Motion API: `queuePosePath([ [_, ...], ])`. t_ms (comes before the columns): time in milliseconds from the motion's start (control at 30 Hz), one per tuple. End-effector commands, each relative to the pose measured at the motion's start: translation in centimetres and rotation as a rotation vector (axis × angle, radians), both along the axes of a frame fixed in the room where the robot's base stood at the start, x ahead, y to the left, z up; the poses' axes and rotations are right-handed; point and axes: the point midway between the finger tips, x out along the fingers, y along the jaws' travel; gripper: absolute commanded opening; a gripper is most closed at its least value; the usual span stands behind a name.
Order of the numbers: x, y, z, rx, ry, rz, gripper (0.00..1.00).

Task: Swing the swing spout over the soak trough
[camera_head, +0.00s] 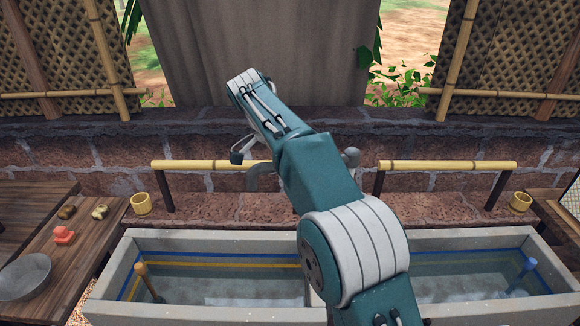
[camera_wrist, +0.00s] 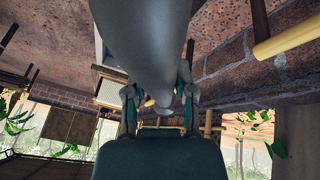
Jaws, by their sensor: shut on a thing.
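The swing spout is a grey metal pipe; it fills the upper middle of the wrist view (camera_wrist: 148,45), between the fingers of my gripper (camera_wrist: 160,100). In the head view my gripper (camera_head: 243,152) is beside a grey pipe part (camera_head: 263,170), behind the trough's left basin. Another grey curved piece (camera_head: 350,157) shows right of my arm; my arm hides what joins them. A long stone-walled trough (camera_head: 205,236) has a left basin with blue and yellow lines and a right basin with a blue line. The frames do not show which basin is the soak trough.
Bamboo rails (camera_head: 447,165) stand behind the trough, before a low brick wall (camera_head: 120,150). Bamboo cups (camera_head: 141,203) sit on the ledge. A wooden table (camera_head: 90,245) at left holds a metal bowl (camera_head: 25,276) and small items. Posts stand in both basins.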

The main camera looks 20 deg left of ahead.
Motion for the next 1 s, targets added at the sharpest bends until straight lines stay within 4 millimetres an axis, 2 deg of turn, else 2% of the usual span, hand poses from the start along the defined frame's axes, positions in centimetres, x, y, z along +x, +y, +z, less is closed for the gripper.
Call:
queuePosePath([
  [333,0.32,0.35,0.14,0.008,-0.017,0.002,0.00],
  [367,0.32,0.35,0.16,0.008,-0.018,0.002,0.39],
  [400,0.32,0.34,0.17,0.008,-0.018,0.002,0.56],
  [433,0.32,0.34,0.16,0.008,-0.017,0.002,0.69],
  [1000,0.14,0.07,0.19,0.006,-0.011,0.002,0.69],
])
